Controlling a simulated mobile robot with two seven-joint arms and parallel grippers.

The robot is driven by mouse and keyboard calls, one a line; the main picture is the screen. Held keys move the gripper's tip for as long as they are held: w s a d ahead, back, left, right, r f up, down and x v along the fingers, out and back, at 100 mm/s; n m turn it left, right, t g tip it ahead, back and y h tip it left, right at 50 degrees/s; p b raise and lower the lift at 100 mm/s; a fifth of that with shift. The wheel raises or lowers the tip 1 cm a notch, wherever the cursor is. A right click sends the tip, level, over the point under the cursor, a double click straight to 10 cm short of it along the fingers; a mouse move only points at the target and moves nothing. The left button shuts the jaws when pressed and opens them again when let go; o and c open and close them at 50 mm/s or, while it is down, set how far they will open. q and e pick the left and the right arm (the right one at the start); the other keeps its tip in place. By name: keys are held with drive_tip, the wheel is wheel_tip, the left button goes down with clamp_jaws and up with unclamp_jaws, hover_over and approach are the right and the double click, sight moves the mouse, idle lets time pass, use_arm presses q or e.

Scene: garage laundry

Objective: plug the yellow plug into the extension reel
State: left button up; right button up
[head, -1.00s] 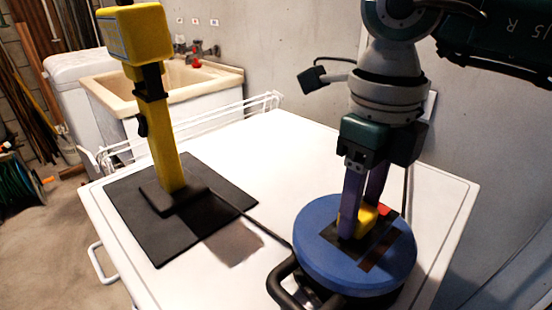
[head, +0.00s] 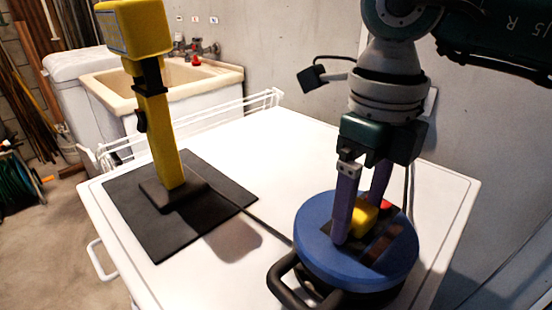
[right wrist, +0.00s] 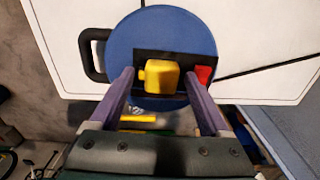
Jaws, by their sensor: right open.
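The yellow plug (head: 363,217) sits on the dark socket panel of the blue extension reel (head: 318,256). My right gripper (head: 358,230) is over the reel with its purple fingers open, one on each side of the plug. In the right wrist view the plug (right wrist: 160,76) lies between and beyond the open fingers (right wrist: 162,82), with a gap on both sides. The reel (right wrist: 135,35) shows there with its red switch (right wrist: 204,74) right of the plug. Whether the plug's pins are fully in the socket is hidden. My left gripper is not in view.
The reel stands on a white appliance top (head: 275,140), its black handle (head: 283,285) toward the front. A yellow work lamp (head: 160,125) stands on a black mat (head: 165,237) at left, a cord running to the reel.

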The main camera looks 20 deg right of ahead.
wheel_tip(320, 180, up, 10)
idle(0.4)
drive_tip(key=shift+f, duration=0.1)
